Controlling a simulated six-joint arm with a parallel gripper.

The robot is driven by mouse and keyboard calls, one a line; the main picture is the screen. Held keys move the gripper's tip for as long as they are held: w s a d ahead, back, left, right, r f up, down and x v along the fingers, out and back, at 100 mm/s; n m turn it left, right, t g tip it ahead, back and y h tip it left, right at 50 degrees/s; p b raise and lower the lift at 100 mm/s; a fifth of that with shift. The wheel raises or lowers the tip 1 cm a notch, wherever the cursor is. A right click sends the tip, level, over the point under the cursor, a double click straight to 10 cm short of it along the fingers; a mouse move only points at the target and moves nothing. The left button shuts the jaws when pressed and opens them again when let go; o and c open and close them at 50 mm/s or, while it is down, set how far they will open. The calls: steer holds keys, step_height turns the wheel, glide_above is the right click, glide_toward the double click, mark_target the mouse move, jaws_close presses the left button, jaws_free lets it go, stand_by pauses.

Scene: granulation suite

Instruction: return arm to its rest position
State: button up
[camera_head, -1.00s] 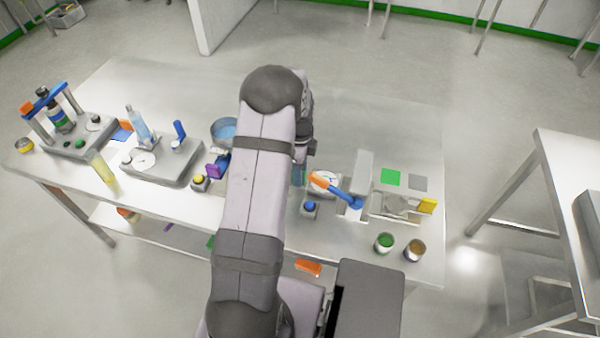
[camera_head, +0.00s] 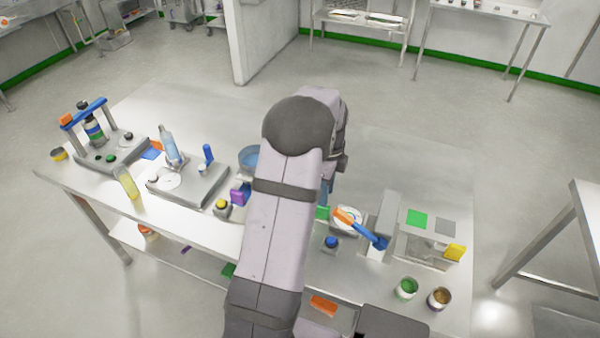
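My arm reaches up over the middle of the steel workbench (camera_head: 400,165), its grey and black links covering part of the bench behind them. My gripper is not visible; it is hidden behind the arm or outside the picture, so I cannot see whether it holds anything. To the right of the arm lies a tool with an orange end and a blue end (camera_head: 362,229), leaning over a round white dial. A blue bowl (camera_head: 249,157) is partly hidden at the arm's left side.
On the left stand a device with a blue bar (camera_head: 84,113), a blue-tinted bottle (camera_head: 170,146) and a yellow cylinder (camera_head: 128,183). On the right are a green-topped jar (camera_head: 406,288) and a brown-topped jar (camera_head: 439,298). The bench's back right is clear. Another table (camera_head: 590,215) stands right.

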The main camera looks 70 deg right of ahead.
steer(key=w+a+r+n+b, duration=0.1)
steer(key=w+a+r+n, duration=0.15)
steer(key=w, duration=0.35)
steer(key=w+a+r+n+b, duration=0.1)
steer(key=w+a+r+n, duration=0.1)
steer(key=w+a+n, duration=0.7)
steer(key=a+n, duration=0.1)
steer(key=a, duration=0.3)
steer(key=w+a+n+p, duration=0.1)
steer(key=w+a+n, duration=0.3)
steer(key=a+n, duration=0.3)
steer(key=w+a+n, duration=0.4)
steer(key=a, duration=0.6)
steer(key=s+a+f+n+p, duration=0.1)
steer(key=s+a+n, duration=0.2)
steer(key=a+n, duration=0.35)
steer(key=s+a+n, duration=0.3)
steer(key=a+n, duration=0.3)
steer(key=a, duration=0.2)
step_height(320, 180, down, 19)
steer(key=b, duration=1.8)
steer(key=shift+w+d+r, duration=0.2)
steer(key=shift+d, duration=0.05)
